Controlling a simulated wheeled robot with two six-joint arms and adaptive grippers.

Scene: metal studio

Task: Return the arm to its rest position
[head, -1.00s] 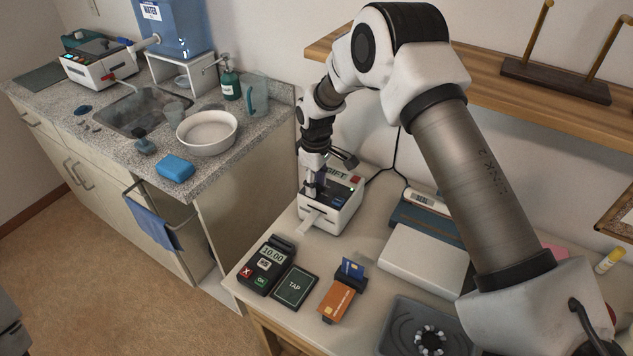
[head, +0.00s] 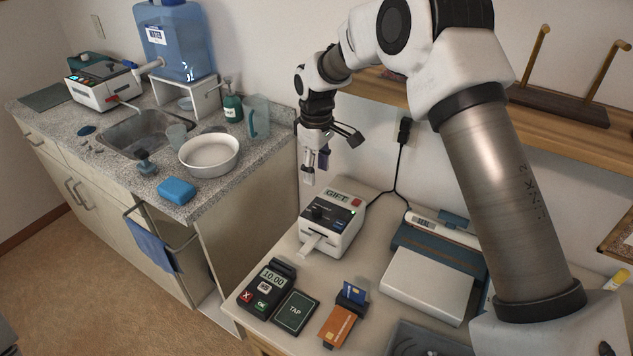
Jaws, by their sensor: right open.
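My right arm comes in from the right side of the head view and reaches across the back of the table. My right gripper (head: 326,162) is open and empty, in the air above and behind a white label printer (head: 345,236) marked GIFT. One finger points down and another juts out to the right. A pale paper strip (head: 312,244) sticks out of the printer's front. The gripper and the printer are apart. My left gripper is not in view.
On the table stand a card terminal (head: 266,284), a TAP pad (head: 295,312), an orange card (head: 338,326) in a reader and a white scale (head: 428,284). A wooden shelf (head: 395,91) runs behind the arm. A counter with a sink (head: 150,133) is at the left.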

